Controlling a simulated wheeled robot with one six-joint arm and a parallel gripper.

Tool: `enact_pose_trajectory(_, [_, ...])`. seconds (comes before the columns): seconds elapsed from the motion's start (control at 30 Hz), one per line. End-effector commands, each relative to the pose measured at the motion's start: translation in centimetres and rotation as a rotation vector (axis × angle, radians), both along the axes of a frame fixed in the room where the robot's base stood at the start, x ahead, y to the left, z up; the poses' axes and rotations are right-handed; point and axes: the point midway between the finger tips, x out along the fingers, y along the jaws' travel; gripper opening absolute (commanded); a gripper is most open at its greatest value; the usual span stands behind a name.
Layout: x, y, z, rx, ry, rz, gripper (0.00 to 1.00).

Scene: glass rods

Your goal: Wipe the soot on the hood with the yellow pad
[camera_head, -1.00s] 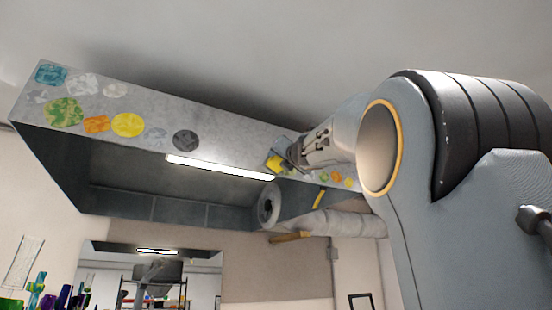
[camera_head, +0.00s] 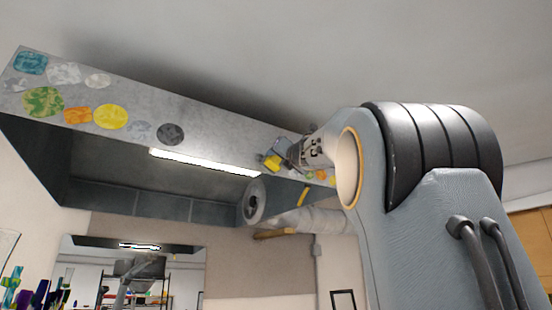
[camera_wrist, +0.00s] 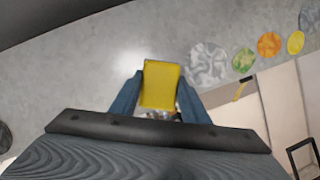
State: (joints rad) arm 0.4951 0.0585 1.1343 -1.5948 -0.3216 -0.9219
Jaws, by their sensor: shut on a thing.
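The grey metal hood (camera_head: 220,133) hangs across the head view, and its front face also fills much of the wrist view (camera_wrist: 100,60). A dark grey round patch (camera_head: 170,134) lies on that face; I cannot tell whether it is soot or a sticker. A dark patch (camera_wrist: 4,137) also shows at the wrist view's left edge. My gripper (camera_wrist: 160,98) is shut on the yellow pad (camera_wrist: 160,82), which sticks out between the fingers. In the head view the pad (camera_head: 272,161) is at the hood's right part, right of the dark patch. I cannot tell whether it touches the hood.
Coloured round patches, such as a yellow one (camera_head: 110,117), cover the hood's left part, with several smaller ones at its right end. A lit lamp (camera_head: 205,162) runs along its lower edge. A silver duct (camera_head: 310,220) is below right. Glass rods (camera_head: 40,293) stand at lower left.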

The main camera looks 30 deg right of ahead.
Motion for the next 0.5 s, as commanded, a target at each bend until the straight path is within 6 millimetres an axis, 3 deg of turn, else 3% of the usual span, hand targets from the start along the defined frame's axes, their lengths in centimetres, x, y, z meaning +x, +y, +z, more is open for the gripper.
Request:
enact_pose_trajectory(0.3, [0.4, -2.7, -0.3, 0.003, 0.004, -0.003, 0.15])
enact_pose_trajectory(0.5, [0.5, -3.1, -0.3, 0.002, 0.003, -0.002, 0.15])
